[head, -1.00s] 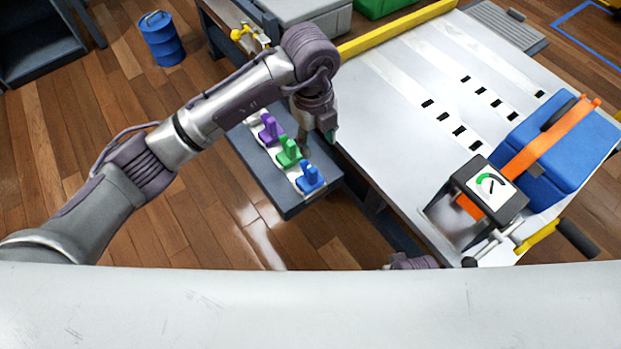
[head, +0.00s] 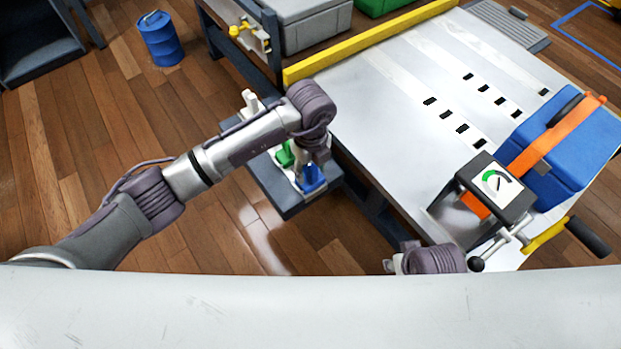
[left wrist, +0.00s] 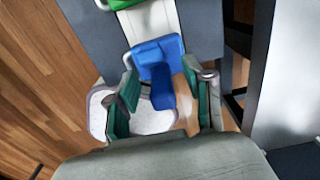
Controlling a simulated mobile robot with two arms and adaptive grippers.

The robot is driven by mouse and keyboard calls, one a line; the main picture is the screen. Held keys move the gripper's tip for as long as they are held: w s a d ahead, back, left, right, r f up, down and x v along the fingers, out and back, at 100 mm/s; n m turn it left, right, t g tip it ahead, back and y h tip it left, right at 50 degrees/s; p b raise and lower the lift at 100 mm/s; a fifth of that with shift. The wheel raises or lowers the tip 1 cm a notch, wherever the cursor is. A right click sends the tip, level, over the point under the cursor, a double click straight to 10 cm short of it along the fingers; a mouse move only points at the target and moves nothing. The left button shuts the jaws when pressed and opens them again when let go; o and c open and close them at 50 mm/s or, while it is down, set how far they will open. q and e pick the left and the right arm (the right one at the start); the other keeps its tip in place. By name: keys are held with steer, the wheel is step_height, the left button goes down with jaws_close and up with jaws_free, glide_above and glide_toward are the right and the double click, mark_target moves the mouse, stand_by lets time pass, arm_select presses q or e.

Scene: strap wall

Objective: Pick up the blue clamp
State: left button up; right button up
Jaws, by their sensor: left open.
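The blue clamp (head: 312,178) stands at the near end of a white strip on a dark grey shelf (head: 272,192) beside the table. My left gripper (head: 310,165) is just above it, pointing down, and partly hides it in the head view. In the left wrist view, the blue clamp (left wrist: 160,60) lies between the two open green-padded fingers of my left gripper (left wrist: 166,92). I cannot tell whether the fingers touch it. A green clamp (head: 284,154) stands beside it, partly hidden by my arm. My right gripper's fingers do not show; only part of my right arm is visible.
A white upright piece (head: 252,103) stands at the shelf's far end. The table (head: 400,150) has a yellow edge bar (head: 370,42). On its right are a blue box (head: 570,150) with an orange strap and a gauge device (head: 495,185). Its middle is clear.

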arm_select(q)
steer(key=shift+f, duration=0.5)
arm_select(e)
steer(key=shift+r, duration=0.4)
arm_select(q)
steer(key=shift+c, duration=0.2)
jaws_close()
steer(key=shift+r, duration=0.1)
steer(key=shift+r, duration=0.45)
steer(key=r, duration=0.2)
steer(key=r+p, duration=0.1)
steer(key=shift+w+d+r, duration=0.1)
steer(key=shift+d+r, duration=0.25)
steer(key=shift+r, duration=0.05)
steer(key=w+d+r, duration=0.2)
steer(key=d+r, duration=0.4)
steer(key=d, duration=0.4)
steer(key=shift+w+d+r, duration=0.15)
steer(key=shift+w+d, duration=0.2)
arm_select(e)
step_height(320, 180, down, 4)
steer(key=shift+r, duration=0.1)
